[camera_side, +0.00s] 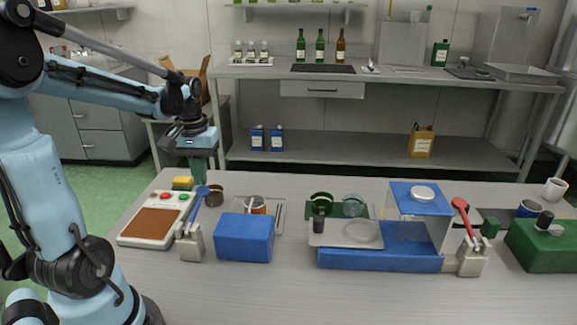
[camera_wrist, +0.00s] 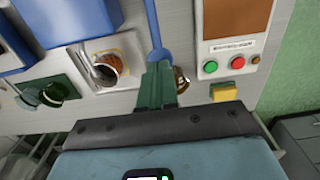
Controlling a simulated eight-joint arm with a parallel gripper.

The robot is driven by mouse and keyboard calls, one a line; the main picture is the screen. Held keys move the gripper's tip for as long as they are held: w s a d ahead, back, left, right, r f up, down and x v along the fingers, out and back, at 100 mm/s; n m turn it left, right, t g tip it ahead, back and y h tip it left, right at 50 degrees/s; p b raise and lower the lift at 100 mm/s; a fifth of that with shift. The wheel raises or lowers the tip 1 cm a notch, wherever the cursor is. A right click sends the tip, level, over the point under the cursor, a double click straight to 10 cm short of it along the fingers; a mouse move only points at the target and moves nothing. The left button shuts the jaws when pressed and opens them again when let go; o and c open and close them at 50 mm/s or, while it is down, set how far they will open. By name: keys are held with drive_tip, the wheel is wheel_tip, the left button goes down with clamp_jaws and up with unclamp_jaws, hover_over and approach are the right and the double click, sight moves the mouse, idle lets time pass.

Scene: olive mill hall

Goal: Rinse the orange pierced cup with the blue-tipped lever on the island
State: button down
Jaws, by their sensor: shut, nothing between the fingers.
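The orange pierced cup (camera_side: 260,210) stands in a pale tray (camera_side: 277,222) behind a blue box, which hides its lower part; it also shows in the wrist view (camera_wrist: 120,62), with a grey thing in or beside it. The lever with the blue tip (camera_side: 201,197) rises from a beige mount (camera_side: 191,245) at the left of the island (camera_side: 290,300). In the wrist view the blue lever (camera_wrist: 154,28) runs up just beyond my fingertips. My gripper (camera_side: 198,178) has green fingers, shut and empty, pointing down above the island behind the lever. I cannot tell whether they touch anything.
A brown cup (camera_side: 215,196) stands close beside my fingers. A white button panel (camera_side: 148,237) and yellow block (camera_side: 182,183) are at left. The blue box (camera_side: 244,238), a blue stand (camera_side: 380,258), a red lever (camera_side: 463,212) and a green box (camera_side: 545,250) stand rightward. The front is clear.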

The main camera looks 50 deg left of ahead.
sight(203, 189)
idle(0.5)
drive_tip(key=shift+f, duration=3)
drive_tip(key=shift+r, duration=3.05)
drive_tip(key=shift+r, duration=2.5)
